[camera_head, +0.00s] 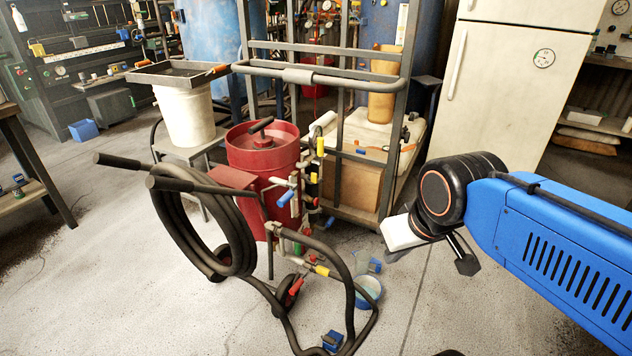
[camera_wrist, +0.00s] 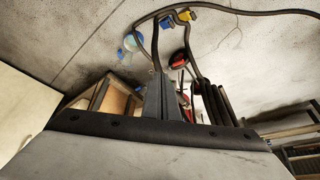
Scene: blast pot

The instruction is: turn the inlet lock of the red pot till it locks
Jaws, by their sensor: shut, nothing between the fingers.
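The red pot (camera_head: 276,158) stands upright on a wheeled frame left of centre in the head view. On its recessed top is a red hub with a dark cross handle (camera_head: 261,125), which I take to be the inlet lock. It sits slanted across the opening. My gripper (camera_head: 398,252) is at the end of the blue arm, right of the pot and well apart from it. In the wrist view its grey fingers (camera_wrist: 158,90) are together and empty. The inlet lock cannot be made out in the wrist view.
Black hose (camera_head: 240,225) coils beside the pot and loops on the floor. Two black-gripped handles (camera_head: 130,163) stick out left. A grey metal rack (camera_head: 340,175) stands behind, with a fridge (camera_head: 520,90) at the right. A blue bucket (camera_head: 369,290) is on the floor. The front-left floor is clear.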

